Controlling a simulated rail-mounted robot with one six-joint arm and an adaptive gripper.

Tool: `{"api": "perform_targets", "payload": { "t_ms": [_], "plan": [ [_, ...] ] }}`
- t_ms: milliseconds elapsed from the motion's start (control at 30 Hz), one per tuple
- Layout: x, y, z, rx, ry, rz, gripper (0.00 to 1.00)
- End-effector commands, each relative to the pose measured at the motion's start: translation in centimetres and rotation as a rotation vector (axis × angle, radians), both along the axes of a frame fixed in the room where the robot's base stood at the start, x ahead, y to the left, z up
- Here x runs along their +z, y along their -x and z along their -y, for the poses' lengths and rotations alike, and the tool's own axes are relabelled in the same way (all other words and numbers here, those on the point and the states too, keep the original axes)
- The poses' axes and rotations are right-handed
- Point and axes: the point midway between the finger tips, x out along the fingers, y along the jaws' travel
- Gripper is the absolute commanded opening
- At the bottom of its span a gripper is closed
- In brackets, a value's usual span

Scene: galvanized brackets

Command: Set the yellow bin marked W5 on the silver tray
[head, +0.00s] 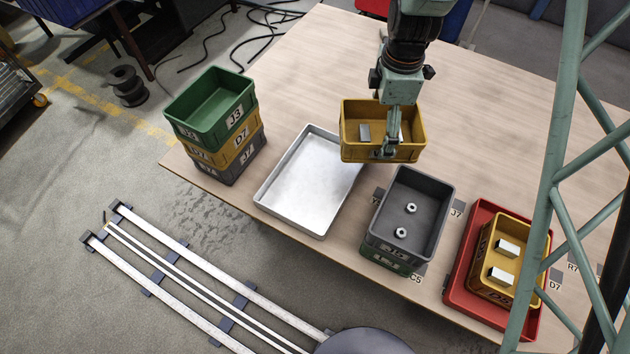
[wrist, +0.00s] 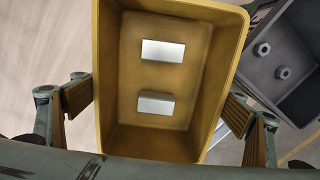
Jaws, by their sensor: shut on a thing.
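A yellow bin (head: 352,128) with two silver blocks inside is held by my gripper (head: 388,150). In the wrist view the fingers press on opposite outer sides of the yellow bin (wrist: 108,60), which looks roughly level. I cannot read a W5 mark on it. In the head view it appears to be above the table, to the right of the silver tray (head: 283,207) and behind the grey bin. How high it hangs is hard to tell. The silver tray is empty and lies flat on the table.
A stack of a green bin (head: 190,120), a yellow D7 bin and a grey bin stands left of the tray. A grey bin (head: 384,222) with two nuts sits on a green bin right of it. A red tray (head: 461,262) holds another yellow bin (head: 485,245).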

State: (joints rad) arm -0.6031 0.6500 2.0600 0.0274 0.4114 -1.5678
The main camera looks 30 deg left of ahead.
Motion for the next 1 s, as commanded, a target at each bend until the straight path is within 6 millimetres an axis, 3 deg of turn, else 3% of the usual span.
{"api": "perform_targets", "payload": {
  "t_ms": [300, 500, 700, 1000],
  "plan": [
    [-1.6, 6.8, -7.2, 0.545, 0.012, 0.003, 0.77],
    [-2.4, 10.7, -10.5, 0.849, 0.019, 0.003, 0.77],
    [-2.8, 13.0, -12.1, 1.02, 0.023, 0.003, 0.77],
    [-2.8, 13.5, -12.5, 1.064, 0.024, 0.003, 0.77]
  ]
}}
